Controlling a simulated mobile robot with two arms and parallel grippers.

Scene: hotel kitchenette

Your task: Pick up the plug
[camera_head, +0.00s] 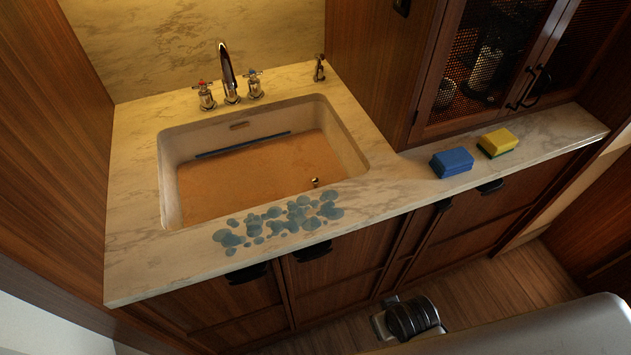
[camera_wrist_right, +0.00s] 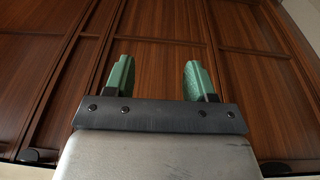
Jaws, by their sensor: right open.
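A small shiny metal knob, which looks like the plug (camera_head: 315,182), shows near the front right corner inside the white sink (camera_head: 345,150). Its lower part is hidden or too small to make out. A flat brown-orange surface, maybe murky water, fills the sink floor. My right gripper (camera_wrist_right: 157,72) has two green fingers spread apart with nothing between them. It faces brown wooden cabinet doors, away from the plug. My left gripper is in neither view.
A chrome faucet (camera_head: 228,75) with two handles stands behind the sink. Blue-grey wet spots (camera_head: 280,218) lie on the front counter. A blue sponge (camera_head: 452,162) and a yellow sponge (camera_head: 497,142) sit on the right ledge. Dark handles (camera_head: 313,251) stick out from the cabinet fronts.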

